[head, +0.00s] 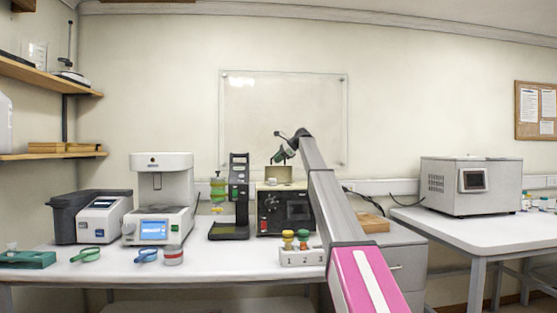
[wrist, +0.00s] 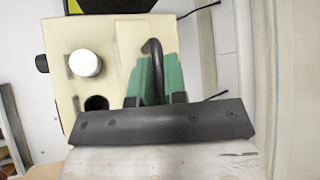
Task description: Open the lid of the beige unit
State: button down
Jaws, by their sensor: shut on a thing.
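The beige unit (head: 262,186) stands on the white bench in the middle of the head view, with a black front panel. A raised beige part (head: 279,174) shows on its top. In the wrist view I look down on the unit's beige top (wrist: 88,38), which has a white round cap and a dark round hole. My gripper (head: 280,157), with green fingers, is above the unit. In the wrist view its fingers (wrist: 158,82) are shut on a black hooked handle (wrist: 153,60). I cannot tell how far the lid is open.
A black stand (head: 238,195) is close left of the unit. A white rack (head: 302,257) with yellow and green caps is in front. A white machine (head: 160,205) stands farther left. A grey box instrument (head: 450,185) sits on the right table.

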jog(key=shift+w+f, duration=0.2)
jog(key=shift+w, duration=0.45)
jog(key=shift+a, duration=0.1)
jog(key=c, duration=1.5)
grip_release()
jog(key=shift+o, duration=0.2)
jog(key=v, duration=1.1)
jog(key=shift+a, duration=0.1)
